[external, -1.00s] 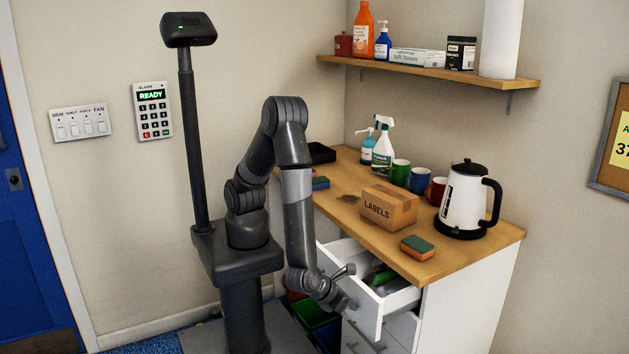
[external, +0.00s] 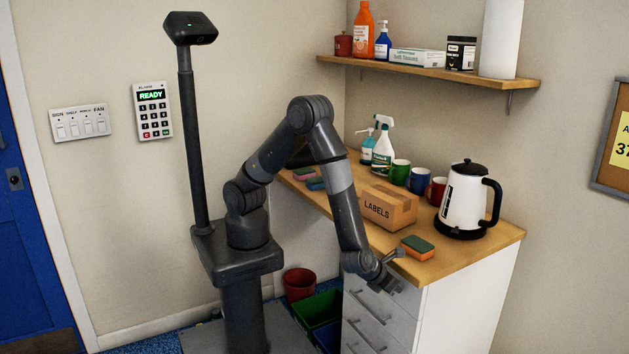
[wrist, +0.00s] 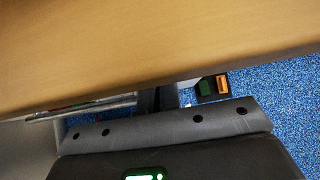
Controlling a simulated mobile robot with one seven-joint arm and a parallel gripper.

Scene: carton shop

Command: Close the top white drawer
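The top white drawer (external: 408,298) is at the top of the white unit under the wooden counter. In the external view its front sits flush or nearly flush with the unit, partly hidden by my gripper (external: 393,284). In the wrist view a thin slit with coloured contents (wrist: 90,104) shows below the counter edge, so a small gap may be there. My gripper is at the drawer front, just below the counter edge. Its fingers look together and empty in the wrist view (wrist: 158,98); their tips are hidden under the counter. I cannot tell whether they touch the front.
The wooden counter (external: 470,255) overhangs the drawers and fills the upper wrist view. On it are a sponge (external: 417,247), a LABELS carton (external: 388,207) and a white kettle (external: 464,205). Lower drawers (external: 370,335) are shut. Bins (external: 316,307) stand on the floor left of the unit.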

